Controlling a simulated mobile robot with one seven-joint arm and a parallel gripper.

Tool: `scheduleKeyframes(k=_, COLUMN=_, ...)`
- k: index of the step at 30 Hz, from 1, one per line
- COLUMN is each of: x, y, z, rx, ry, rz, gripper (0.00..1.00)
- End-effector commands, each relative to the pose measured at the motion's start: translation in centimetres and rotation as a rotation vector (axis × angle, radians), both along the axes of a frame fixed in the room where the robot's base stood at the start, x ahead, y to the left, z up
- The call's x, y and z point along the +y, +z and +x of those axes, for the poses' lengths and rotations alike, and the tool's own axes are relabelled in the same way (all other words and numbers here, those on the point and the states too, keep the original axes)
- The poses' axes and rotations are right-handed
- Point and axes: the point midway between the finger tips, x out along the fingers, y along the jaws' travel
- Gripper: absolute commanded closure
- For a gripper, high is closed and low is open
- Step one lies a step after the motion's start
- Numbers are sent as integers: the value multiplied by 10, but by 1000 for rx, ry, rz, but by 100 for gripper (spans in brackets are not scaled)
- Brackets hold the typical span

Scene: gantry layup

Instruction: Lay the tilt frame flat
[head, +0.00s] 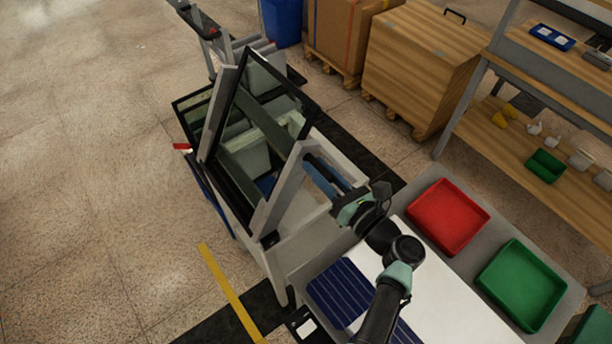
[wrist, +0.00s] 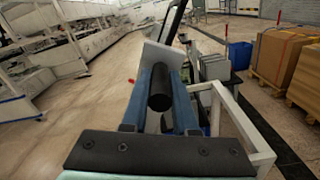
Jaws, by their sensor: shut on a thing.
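The tilt frame (head: 287,191) is a pale frame with a dark-rimmed, glassy panel (head: 262,125). It stands steeply tilted above a bench at the centre left in the head view. My gripper (head: 314,167) is at its right side, with blue fingers pointing toward the frame. In the wrist view my gripper (wrist: 160,75) has its two blue fingers on either side of a black round handle (wrist: 160,92), shut on it. A pale plate (wrist: 163,54) stands just beyond the fingertips. The exact finger contact is hidden in the head view.
A red tray (head: 448,217) and a green tray (head: 521,285) sit on the worktop right of my arm. A dark blue ribbed panel (head: 345,292) lies on it too. Wooden crates (head: 420,65) and a shelf stand behind. Open floor (head: 90,200) lies left.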

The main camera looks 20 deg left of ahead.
Motion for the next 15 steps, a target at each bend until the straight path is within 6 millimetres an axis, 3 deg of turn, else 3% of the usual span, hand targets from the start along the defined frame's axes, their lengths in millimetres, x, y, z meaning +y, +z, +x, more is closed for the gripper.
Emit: scheduleKeyframes(k=15, x=-36, y=-46, z=46, rx=203, ry=-4, rz=162, gripper=100)
